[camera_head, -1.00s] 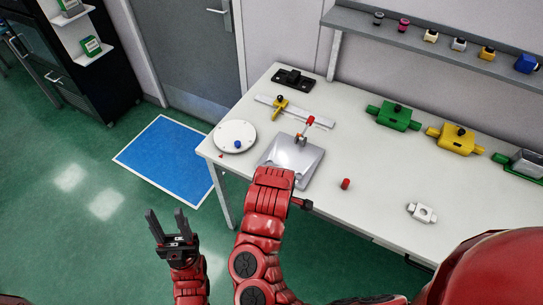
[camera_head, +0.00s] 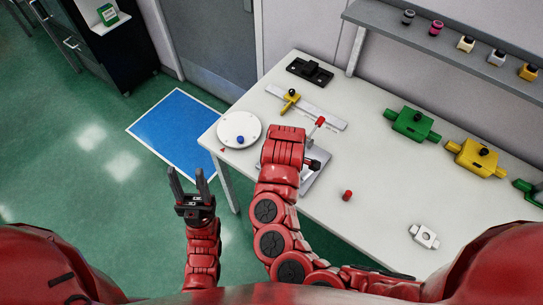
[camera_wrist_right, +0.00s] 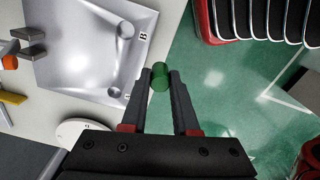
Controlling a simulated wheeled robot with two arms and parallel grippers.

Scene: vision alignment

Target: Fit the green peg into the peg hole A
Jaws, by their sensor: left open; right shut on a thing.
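The green peg (camera_wrist_right: 160,77) is held between the fingertips of my right gripper (camera_wrist_right: 161,82) in the right wrist view. A silver metal plate (camera_wrist_right: 85,50) lies on the table left of the peg there, with two holes near its right edge. The peg appears beside the plate's edge, outside the holes. In the head view my right arm covers most of the plate (camera_head: 316,177) and hides the peg. My left gripper (camera_head: 189,178) is open and empty, left of the table.
A white disc with a blue knob (camera_head: 239,129), a yellow clamp on a rail (camera_head: 290,97), a red cylinder (camera_head: 347,195) and a white bracket (camera_head: 424,236) are on the table (camera_head: 380,190). Green (camera_head: 412,124) and yellow (camera_head: 475,157) blocks stand at the back right.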

